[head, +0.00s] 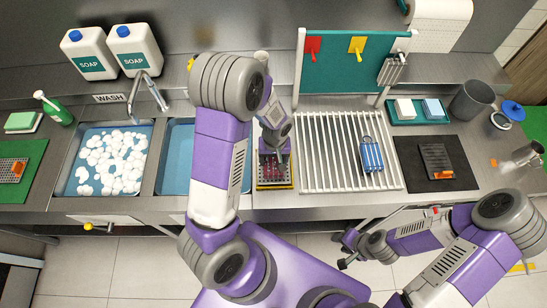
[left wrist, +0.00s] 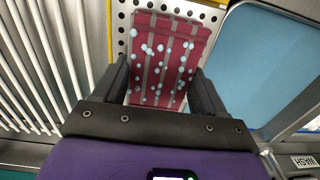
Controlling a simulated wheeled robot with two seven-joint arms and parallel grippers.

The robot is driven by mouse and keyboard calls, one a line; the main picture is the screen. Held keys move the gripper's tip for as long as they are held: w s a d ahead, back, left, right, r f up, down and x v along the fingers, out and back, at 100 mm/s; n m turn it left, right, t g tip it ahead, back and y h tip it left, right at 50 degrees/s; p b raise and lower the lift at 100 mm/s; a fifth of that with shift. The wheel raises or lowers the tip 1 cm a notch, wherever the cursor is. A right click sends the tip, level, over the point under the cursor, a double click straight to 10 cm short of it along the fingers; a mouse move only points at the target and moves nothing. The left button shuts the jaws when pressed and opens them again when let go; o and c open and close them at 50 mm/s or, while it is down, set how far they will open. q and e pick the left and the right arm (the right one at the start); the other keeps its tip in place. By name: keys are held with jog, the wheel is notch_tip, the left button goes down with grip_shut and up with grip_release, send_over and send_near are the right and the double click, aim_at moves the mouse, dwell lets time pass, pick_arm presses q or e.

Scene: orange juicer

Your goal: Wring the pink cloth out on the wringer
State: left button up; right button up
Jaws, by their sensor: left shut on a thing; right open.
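The pink cloth looks dark pink with grey stripes and pale suds or drops on it. It lies folded flat on the wringer (head: 275,187), a perforated metal plate with yellow edges between the basin and the drying rack. My left gripper (head: 273,156) points down over it and hides part of it in the head view. In the left wrist view the cloth (left wrist: 160,58) sits between the two dark fingers (left wrist: 160,88), which are shut on its sides. My right gripper (head: 347,248) is open and empty in front of the counter.
A water basin (head: 175,165) and a suds basin (head: 108,165) are to the left.

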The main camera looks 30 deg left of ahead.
pick_arm(q)
jog(key=shift+f+b, duration=0.75)
jog(key=shift+f, duration=0.1)
dwell(0.6)
dwell(0.5)
jog(key=shift+r+p, duration=2.8)
jog(key=shift+r, duration=0.8)
